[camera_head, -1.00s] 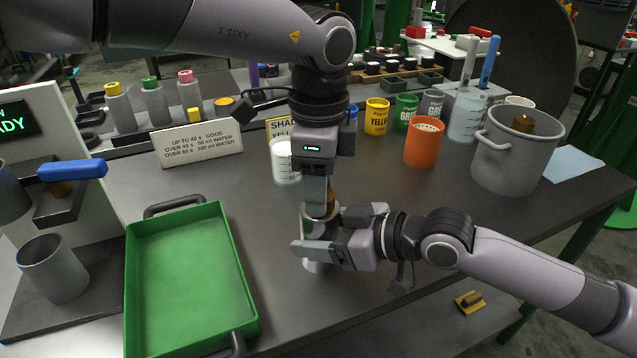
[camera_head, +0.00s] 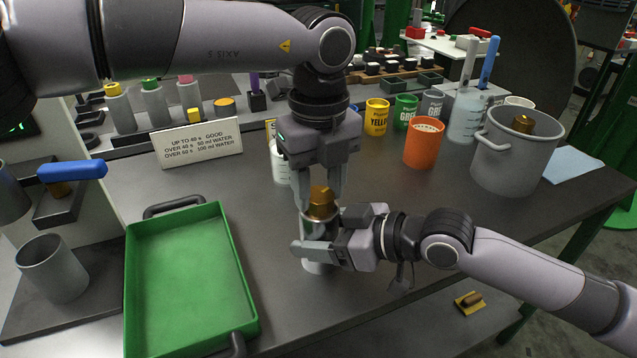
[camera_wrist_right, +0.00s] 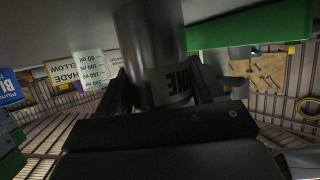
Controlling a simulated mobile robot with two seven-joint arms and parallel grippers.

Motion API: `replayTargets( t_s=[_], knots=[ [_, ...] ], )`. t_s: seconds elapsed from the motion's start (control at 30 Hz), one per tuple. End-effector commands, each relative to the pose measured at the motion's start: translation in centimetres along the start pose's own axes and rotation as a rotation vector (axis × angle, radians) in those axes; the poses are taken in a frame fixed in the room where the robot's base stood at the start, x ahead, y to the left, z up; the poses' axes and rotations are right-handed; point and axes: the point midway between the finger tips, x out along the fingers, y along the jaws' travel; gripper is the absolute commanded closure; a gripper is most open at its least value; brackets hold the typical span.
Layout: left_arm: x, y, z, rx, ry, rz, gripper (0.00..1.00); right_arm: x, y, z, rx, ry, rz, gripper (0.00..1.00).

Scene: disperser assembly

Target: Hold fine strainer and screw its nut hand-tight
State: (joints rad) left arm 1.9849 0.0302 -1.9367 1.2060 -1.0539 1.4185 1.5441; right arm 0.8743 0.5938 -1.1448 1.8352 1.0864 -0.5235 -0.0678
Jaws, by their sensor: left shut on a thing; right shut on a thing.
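The fine strainer (camera_head: 314,266) is a grey metal cylinder standing upright near the middle of the table. Its brass nut (camera_head: 321,203) sits on top. My right gripper (camera_head: 322,238) is shut around the strainer's body from the right. In the right wrist view the dark strainer cylinder (camera_wrist_right: 152,40) is between the fingers, with part of the lettering "FINE" showing. My left gripper (camera_head: 320,190) points down from above, shut on the nut with one finger at each side. The nut's thread and seat are hidden.
A green tray (camera_head: 128,290) lies left of the strainer. A lettered sign (camera_head: 197,143) and a white beaker (camera_head: 281,165) stand behind. An orange container (camera_head: 424,143) and a grey pot (camera_head: 500,165) with a brass-topped part stand at right.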

Motion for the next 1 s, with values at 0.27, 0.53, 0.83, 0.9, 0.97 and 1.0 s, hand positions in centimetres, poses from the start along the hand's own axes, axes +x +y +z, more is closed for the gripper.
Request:
replayTargets(
  t_s=[0.27,0.53,0.83,0.9,0.97,1.0],
  knots=[
    [-0.09,-0.06,-0.01,0.263,0.002,-0.002,0.86,-0.01,0.05,0.01,0.001,0.000,0.001,0.84],
    [-0.13,-0.11,-0.02,0.519,0.001,-0.004,0.86,-0.02,0.06,0.03,0.001,0.000,0.001,0.84],
    [-0.14,-0.11,-0.02,0.775,0.000,-0.003,0.86,-0.02,0.07,0.04,0.002,-0.001,0.001,0.84],
    [-0.12,-0.09,-0.03,0.823,0.001,-0.002,0.86,-0.02,0.07,0.04,0.002,-0.001,0.002,0.84],
    [-0.12,-0.09,-0.03,0.861,0.001,-0.002,0.86,-0.02,0.08,0.04,0.002,-0.001,0.002,0.84],
    [-0.14,-0.10,-0.03,0.883,0.000,-0.002,0.86,-0.02,0.08,0.04,0.002,-0.001,0.002,0.84]
  ],
)
